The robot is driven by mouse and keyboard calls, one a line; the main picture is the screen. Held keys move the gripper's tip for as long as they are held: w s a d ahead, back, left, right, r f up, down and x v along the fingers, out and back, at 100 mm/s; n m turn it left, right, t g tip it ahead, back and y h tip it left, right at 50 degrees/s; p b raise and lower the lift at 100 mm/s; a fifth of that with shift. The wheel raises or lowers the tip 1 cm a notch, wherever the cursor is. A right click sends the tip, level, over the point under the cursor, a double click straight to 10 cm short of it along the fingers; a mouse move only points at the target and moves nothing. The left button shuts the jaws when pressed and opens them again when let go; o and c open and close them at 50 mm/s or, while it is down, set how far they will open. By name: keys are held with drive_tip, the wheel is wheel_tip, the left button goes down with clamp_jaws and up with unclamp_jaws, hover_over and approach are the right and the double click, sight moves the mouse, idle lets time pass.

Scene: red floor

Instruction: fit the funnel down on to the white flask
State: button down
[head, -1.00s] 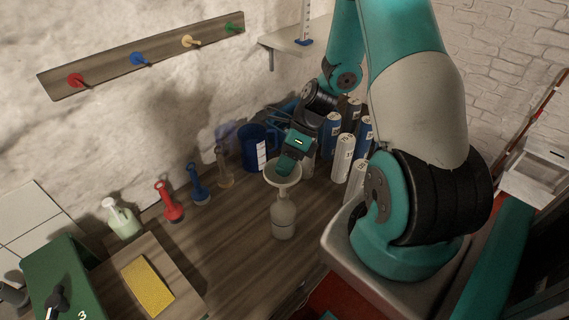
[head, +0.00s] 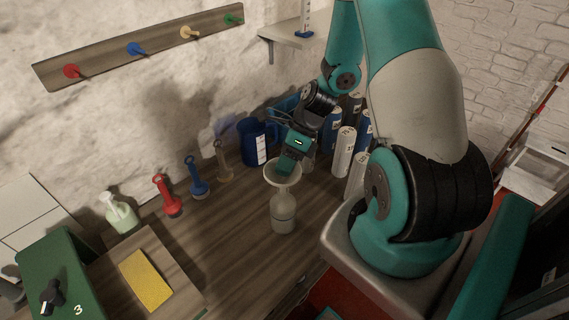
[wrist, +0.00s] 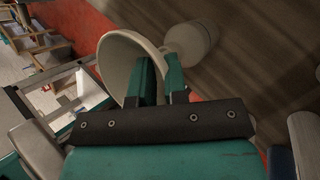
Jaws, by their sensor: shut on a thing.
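The pale funnel (head: 271,177) shows in the head view with its wide mouth up. My gripper (head: 287,166) is shut on its rim from behind and above. The white flask (head: 284,214) stands upright on the bench directly below the funnel in the picture. In the wrist view, the funnel (wrist: 116,58) fills the space left of my gripper's fingers (wrist: 160,75), and the flask (wrist: 195,42) shows beyond it, to the right. The funnel's spout and the flask's mouth overlap in the head view, so I cannot tell whether the spout is inside the neck.
A blue mug (head: 252,141) and several cans (head: 343,152) stand behind. A red funnel-like item (head: 167,197), a blue one (head: 198,179) and a tan one (head: 223,163) line the wall side. The bench left of the flask is clear. A yellow sponge (head: 146,280) lies front left.

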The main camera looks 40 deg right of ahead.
drive_tip(key=shift+f+b, duration=0.3)
drive_tip(key=shift+f, duration=0.3)
drive_tip(key=c, duration=1.1)
unclamp_jaws()
drive_tip(key=b+v, duration=0.2)
drive_tip(key=v, duration=1.5)
drive_tip(key=shift+d+r, duration=0.15)
